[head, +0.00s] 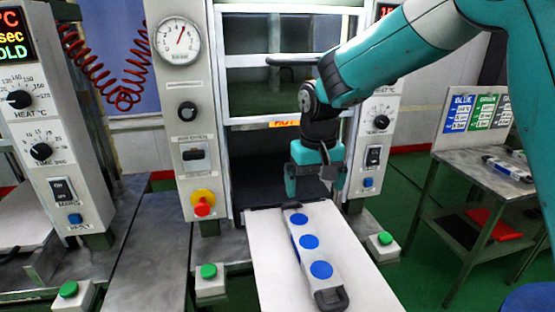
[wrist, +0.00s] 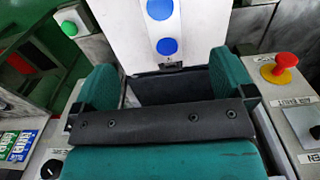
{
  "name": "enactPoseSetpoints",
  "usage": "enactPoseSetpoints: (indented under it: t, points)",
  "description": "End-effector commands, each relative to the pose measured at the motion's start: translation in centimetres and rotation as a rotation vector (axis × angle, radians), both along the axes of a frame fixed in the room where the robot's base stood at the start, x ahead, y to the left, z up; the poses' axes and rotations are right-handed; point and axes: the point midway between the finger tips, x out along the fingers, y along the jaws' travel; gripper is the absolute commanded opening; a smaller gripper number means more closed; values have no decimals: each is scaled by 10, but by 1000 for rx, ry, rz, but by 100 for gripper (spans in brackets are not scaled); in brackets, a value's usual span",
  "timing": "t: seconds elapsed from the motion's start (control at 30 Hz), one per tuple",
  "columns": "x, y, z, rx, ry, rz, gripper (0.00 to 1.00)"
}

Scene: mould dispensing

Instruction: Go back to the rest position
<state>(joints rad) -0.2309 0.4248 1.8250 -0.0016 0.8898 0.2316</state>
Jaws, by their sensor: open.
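My gripper (head: 316,178) is open and empty, pointing down in front of the middle press. Its two teal fingers also show in the wrist view (wrist: 165,85), with a gap between them. A long grey-white mould (head: 308,246) with blue round spots and dark handles lies on the white tray board (head: 265,272) below the gripper. In the wrist view the mould (wrist: 172,27) shows beyond the fingers. The gripper is above and behind the mould's far end, apparently apart from it.
The middle press (head: 187,110) has a gauge, knobs and a red emergency button (head: 202,205). Another press panel (head: 52,130) stands at left. Green buttons (head: 209,271) sit beside the board. A side table (head: 470,165) at right holds another mould (head: 508,169) below colour signs.

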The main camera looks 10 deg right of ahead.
Motion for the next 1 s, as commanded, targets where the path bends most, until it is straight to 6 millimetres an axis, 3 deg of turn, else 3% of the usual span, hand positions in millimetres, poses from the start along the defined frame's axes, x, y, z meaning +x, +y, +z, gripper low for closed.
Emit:
enactPoseSetpoints:
  t: [0.07, 0.17, 0.27, 0.4, 0.5, 0.6, 0.73, 1.0]
  points:
    - [-6, 1, 4, 8, -3, 15, 100]
    - [-30, 7, 18, 42, -15, 81, 100]
    - [-75, 17, 37, 105, -35, 195, 100]
    - [-153, 31, 55, 206, -66, 376, 100]
    - [-201, 38, 59, 270, -87, 483, 100]
    - [-236, 42, 59, 317, -103, 557, 100]
    - [-258, 44, 58, 348, -112, 606, 100]
    - [-261, 44, 58, 352, -111, 612, 100]
